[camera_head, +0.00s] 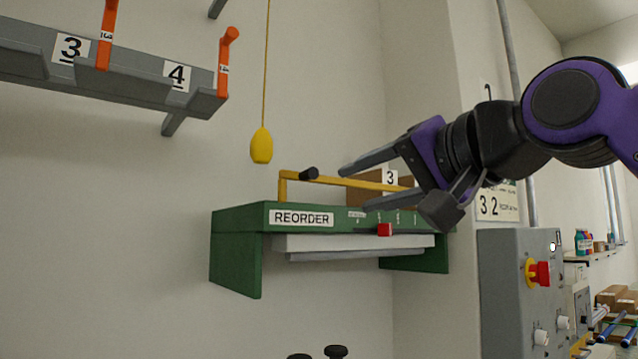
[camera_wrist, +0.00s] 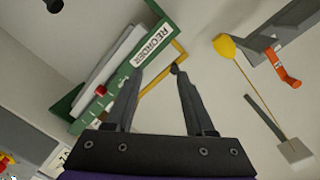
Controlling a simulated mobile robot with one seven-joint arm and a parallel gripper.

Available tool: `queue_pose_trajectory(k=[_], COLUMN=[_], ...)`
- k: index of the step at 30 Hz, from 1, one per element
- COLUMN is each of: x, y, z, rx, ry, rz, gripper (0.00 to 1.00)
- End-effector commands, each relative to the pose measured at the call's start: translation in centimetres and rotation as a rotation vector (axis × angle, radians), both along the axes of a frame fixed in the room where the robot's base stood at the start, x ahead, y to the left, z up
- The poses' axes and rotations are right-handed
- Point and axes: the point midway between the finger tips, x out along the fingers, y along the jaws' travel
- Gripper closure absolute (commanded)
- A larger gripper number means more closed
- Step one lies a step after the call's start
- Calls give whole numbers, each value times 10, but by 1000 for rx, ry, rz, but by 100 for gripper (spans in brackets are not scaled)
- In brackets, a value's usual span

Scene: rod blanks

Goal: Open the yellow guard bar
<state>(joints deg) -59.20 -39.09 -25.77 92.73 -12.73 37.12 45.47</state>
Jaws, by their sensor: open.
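The yellow guard bar (camera_head: 330,180) runs across the top of a green shelf marked REORDER (camera_head: 236,219). It stands on a short yellow post at its left end and carries a black knob (camera_head: 308,173) near that end. The bar's right part is hidden behind my gripper. My gripper (camera_head: 354,189) is open and empty, with its fingers pointing left towards the knob. In the wrist view the bar (camera_wrist: 160,81) crosses behind the open fingers, and the knob (camera_wrist: 174,68) shows close to the right fingertip. I cannot tell whether they touch.
A cardboard box (camera_head: 362,196) sits on the shelf behind the bar. A red block (camera_head: 385,230) is on the shelf's front. A yellow pull (camera_head: 261,147) hangs on a cord at left. A grey rack with orange hooks (camera_head: 226,62) is upper left. A grey control cabinet (camera_head: 505,290) stands right.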

Motion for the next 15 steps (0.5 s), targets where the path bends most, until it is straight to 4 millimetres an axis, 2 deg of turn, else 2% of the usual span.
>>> queue_pose_trajectory(k=[1,5,11,15], x=[0,1,15,38], y=[1,-1,9,24], z=[14,35,39,39], rx=[44,114,129,129], ry=[-9,-19,-17,-16], rz=[15,28,32,33], gripper=[46,46,46,46])
